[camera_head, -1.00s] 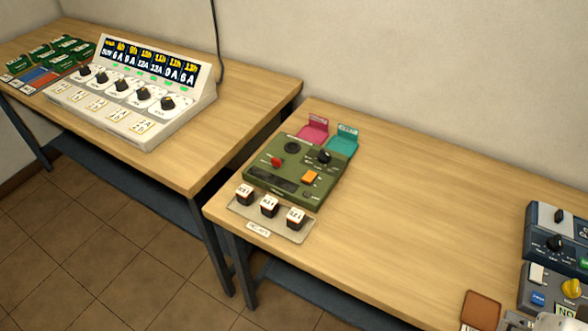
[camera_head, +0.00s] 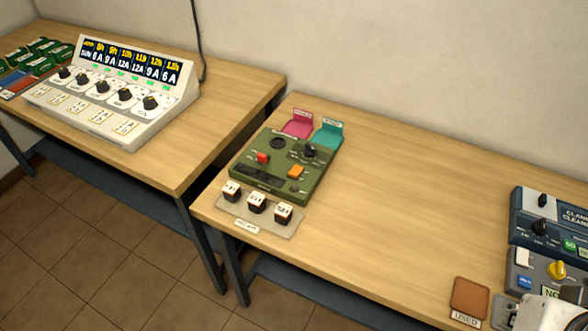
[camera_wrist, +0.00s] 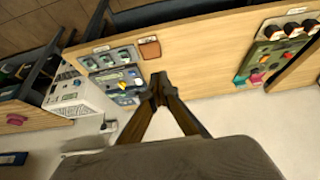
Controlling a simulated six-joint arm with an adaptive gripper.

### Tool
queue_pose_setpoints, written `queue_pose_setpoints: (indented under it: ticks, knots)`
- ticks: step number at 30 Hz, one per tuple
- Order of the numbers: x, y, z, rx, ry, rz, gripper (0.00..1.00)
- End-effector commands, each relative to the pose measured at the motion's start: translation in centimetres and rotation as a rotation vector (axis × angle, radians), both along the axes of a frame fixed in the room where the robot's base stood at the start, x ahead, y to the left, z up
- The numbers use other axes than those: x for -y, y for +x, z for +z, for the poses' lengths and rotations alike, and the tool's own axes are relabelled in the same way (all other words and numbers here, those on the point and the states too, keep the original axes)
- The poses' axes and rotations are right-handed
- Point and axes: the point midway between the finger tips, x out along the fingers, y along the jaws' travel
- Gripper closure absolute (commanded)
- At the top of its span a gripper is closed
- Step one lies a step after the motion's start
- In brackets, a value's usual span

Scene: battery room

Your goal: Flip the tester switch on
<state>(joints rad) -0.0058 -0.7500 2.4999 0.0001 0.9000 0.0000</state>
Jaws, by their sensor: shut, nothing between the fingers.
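The green tester (camera_head: 270,182) sits on the right-hand table near its left end. It bears a red control (camera_head: 263,158), an orange switch (camera_head: 296,172) and a black knob (camera_head: 310,151). I cannot tell the on or off position of its switch. The tester also shows at the upper right of the wrist view (camera_wrist: 268,56). My gripper (camera_wrist: 158,82) is shut and empty in the wrist view, well apart from the tester.
Three small blocks stand on a plate (camera_head: 239,211) before the tester; pink (camera_head: 298,125) and teal (camera_head: 328,137) trays lie behind it. A white console (camera_head: 125,90) stands on the left table. Blue-grey devices (camera_head: 545,222) and a brown pad (camera_head: 470,297) are at right. The middle table is clear.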

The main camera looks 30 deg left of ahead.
Motion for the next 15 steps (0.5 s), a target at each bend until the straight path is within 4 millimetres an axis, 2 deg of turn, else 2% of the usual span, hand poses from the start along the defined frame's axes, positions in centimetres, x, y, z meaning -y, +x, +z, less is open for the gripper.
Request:
queue_pose_setpoints:
  ticks: [8, 15]
  knots:
    - [-1.5, 0.2, -0.9, -0.04, -0.002, 0.065, 1.0]
    - [-3.7, 0.8, -2.4, -0.12, -0.011, 0.159, 1.0]
